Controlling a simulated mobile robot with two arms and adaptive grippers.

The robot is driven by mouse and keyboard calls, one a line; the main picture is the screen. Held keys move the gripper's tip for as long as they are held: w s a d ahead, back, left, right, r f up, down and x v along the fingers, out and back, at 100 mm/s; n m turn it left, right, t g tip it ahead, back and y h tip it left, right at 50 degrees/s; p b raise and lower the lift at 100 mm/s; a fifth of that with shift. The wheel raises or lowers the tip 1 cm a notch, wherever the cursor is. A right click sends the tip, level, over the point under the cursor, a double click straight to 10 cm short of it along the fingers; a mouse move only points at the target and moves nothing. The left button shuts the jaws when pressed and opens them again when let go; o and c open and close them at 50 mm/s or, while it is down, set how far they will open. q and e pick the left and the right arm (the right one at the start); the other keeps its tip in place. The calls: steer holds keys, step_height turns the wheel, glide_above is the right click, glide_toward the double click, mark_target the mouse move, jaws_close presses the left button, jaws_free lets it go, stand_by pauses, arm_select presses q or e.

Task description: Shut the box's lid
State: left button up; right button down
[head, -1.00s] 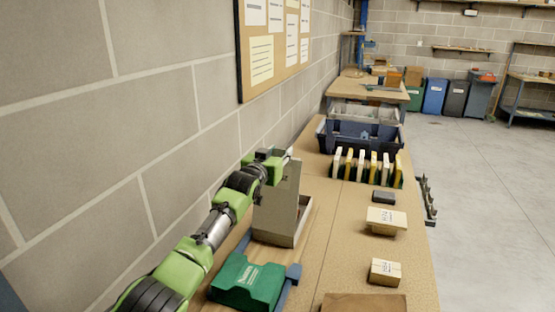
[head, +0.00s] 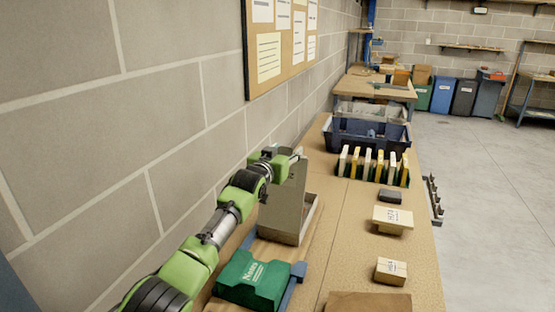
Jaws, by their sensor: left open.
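The box (head: 313,212) stands on the bench by the wall, with part of its pale rim and inside showing on the right. Its grey-beige lid (head: 285,212) is raised, a tall panel that hides much of the box. My left gripper (head: 292,154) is open at the top edge of the lid, on the wall side. Its fingertips are small and partly hidden, and I cannot tell whether they touch the lid. My right gripper is not in view.
A green case (head: 252,279) lies in front of the box. Small cartons (head: 393,219) (head: 391,271) and a dark block (head: 390,196) lie to the right. A rack of upright yellow and white pieces (head: 372,167) and a blue crate (head: 345,135) stand behind. The wall is close on the left.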

arm_select(q)
steer(key=f+v, duration=0.1)
steer(key=v, duration=1)
steer(key=shift+s+r, duration=0.2)
steer(key=shift+s, duration=0.1)
steer(key=shift+a, duration=0.15)
steer(key=s+a+f+p, duration=0.2)
steer(key=s, duration=0.5)
steer(key=s+a+f+p, duration=0.2)
steer(key=s+a, duration=0.1)
steer(key=s, duration=0.4)
steer(key=shift+f+p, duration=0.3)
steer(key=shift+p, duration=0.05)
stand_by(0.6)
steer(key=shift+s, duration=0.1)
